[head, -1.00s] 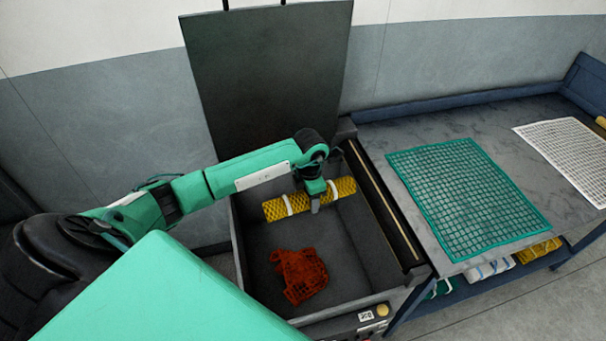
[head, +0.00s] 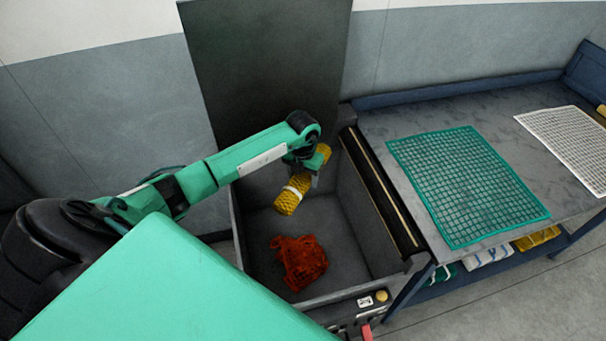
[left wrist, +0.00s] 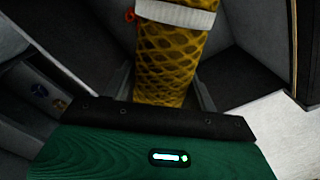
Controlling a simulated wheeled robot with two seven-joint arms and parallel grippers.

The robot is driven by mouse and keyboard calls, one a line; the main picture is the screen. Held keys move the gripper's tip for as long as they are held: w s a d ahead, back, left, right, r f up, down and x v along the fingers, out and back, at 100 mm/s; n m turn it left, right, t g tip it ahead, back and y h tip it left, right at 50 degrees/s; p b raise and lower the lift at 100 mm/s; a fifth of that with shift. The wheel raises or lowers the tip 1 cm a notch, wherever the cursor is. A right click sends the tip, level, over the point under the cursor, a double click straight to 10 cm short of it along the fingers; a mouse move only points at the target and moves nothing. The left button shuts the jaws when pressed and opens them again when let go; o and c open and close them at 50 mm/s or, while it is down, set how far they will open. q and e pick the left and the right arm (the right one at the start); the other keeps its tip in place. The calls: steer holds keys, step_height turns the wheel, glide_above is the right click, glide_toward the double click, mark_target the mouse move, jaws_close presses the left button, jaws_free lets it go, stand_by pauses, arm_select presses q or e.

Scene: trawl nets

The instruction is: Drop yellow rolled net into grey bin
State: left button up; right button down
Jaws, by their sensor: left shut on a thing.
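The yellow rolled net (head: 293,191) has a white band and is held tilted over the grey bin (head: 359,291), within its opening. My left gripper (head: 315,181) is shut on the yellow rolled net near its middle. In the left wrist view the yellow rolled net (left wrist: 165,62) runs away from between the fingers, with a white band across it. A crumpled orange-red net (head: 299,261) lies on the bin floor. My right gripper is not in view.
The bin's dark lid (head: 265,80) stands open at the back. To the right is a table (head: 400,124) with a flat green net (head: 467,185) and a flat white net (head: 568,146). Rolled nets, including a yellow one (head: 537,238), lie on the shelf below.

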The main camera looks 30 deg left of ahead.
arm_select(q)
step_height(320, 180, down, 2)
steer(key=shift+b, duration=0.4)
steer(key=o, duration=1.4)
step_height(320, 180, up, 14)
steer(key=b, duration=0.3)
steer(key=shift+f, duration=0.1)
